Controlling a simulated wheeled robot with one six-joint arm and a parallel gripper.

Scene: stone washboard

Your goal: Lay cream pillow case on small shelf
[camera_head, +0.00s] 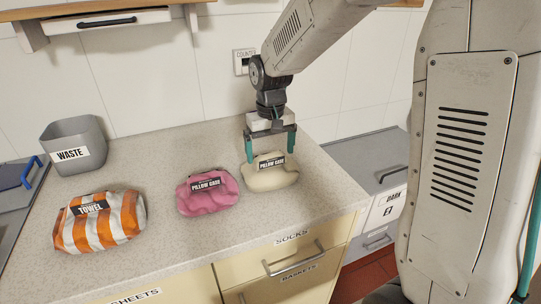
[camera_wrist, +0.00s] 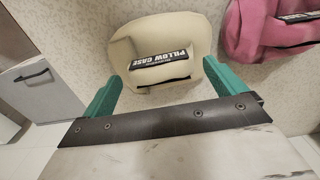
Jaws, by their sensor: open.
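The cream pillow case (camera_head: 271,179) lies folded on the speckled counter, with a black label reading PILLOW CASE on it. It also shows in the wrist view (camera_wrist: 185,45), in front of and partly between my fingers. My gripper (camera_head: 271,148) is open, with its two green fingers pointing down just above and around the cream pillow case; I cannot tell whether they touch it. A wooden shelf (camera_head: 95,9) on brackets shows at the top left of the head view; I cannot tell if it is the small shelf.
A pink pillow case (camera_head: 208,193) lies close to the left of the cream one. An orange-striped towel (camera_head: 98,222) and a grey waste bin (camera_head: 73,146) are farther left. Drawers (camera_head: 290,268) are below the counter (camera_head: 180,246), and a lower grey cabinet (camera_head: 369,160) is on the right.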

